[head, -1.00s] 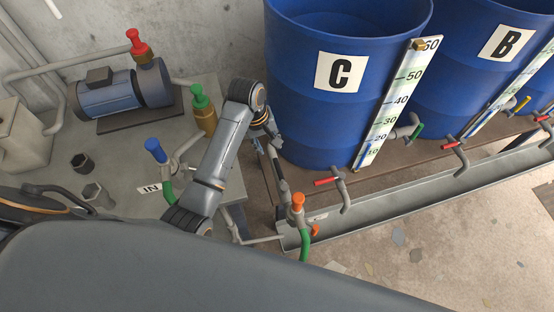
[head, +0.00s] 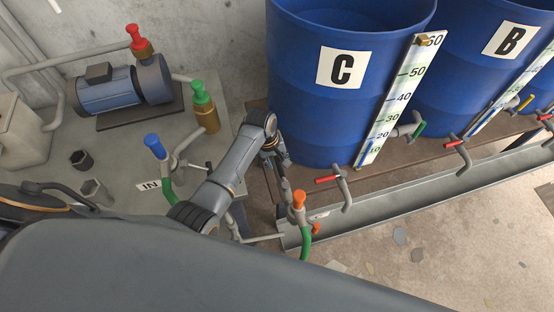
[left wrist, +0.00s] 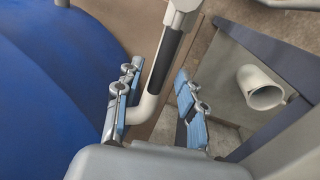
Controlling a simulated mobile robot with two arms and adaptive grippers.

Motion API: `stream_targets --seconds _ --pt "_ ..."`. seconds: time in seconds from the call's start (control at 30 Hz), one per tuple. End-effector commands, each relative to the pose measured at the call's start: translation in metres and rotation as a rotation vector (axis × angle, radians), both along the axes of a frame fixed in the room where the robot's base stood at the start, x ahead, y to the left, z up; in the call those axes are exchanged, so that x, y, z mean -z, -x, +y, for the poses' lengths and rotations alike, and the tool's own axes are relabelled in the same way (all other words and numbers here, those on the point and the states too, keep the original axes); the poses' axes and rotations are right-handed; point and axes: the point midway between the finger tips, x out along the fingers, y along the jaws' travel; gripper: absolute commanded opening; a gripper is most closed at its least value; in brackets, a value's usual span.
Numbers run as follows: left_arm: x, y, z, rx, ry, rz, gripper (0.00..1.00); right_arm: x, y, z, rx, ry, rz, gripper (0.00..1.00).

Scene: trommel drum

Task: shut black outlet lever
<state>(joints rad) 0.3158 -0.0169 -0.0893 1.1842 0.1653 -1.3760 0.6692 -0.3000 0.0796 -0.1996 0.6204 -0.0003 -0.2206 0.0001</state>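The black lever (left wrist: 167,62) shows in the left wrist view as a dark strip along a pale grey outlet pipe (left wrist: 149,108). My left gripper (left wrist: 156,105) is open, with one blue-padded finger on each side of the pipe. The lever lies between and beyond the fingertips. I cannot tell whether either finger touches the pipe. In the head view my left gripper (head: 284,180) is beside the foot of blue drum C (head: 300,120), and it largely hides the black lever there. My right gripper is not in view.
An orange-capped valve (head: 299,201) with a green hose stands just below my left gripper. A red-handled tap (head: 341,182) is to its right, over a grey trough (head: 400,190). Blue- (head: 154,146) and green-capped (head: 202,100) valves stand to the left.

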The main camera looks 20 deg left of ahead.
Motion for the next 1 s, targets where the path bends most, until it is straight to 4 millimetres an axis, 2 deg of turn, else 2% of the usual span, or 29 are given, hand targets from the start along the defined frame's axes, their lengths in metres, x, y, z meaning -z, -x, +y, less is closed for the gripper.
stream_targets --seconds 0.03,0.23,0.67,1.0 --pt "0.0 0.0 0.0 0.0 0.0 0.0 0.39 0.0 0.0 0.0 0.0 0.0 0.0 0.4" --pt "0.0 0.0 0.0 0.0 0.001 0.001 0.0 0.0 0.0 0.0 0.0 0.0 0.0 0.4" --pt "-0.001 0.001 0.002 -0.018 0.0 0.002 0.0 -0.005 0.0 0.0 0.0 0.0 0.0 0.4" --pt "-0.005 0.01 0.019 -0.187 0.0 0.005 0.0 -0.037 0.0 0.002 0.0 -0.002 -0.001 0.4"
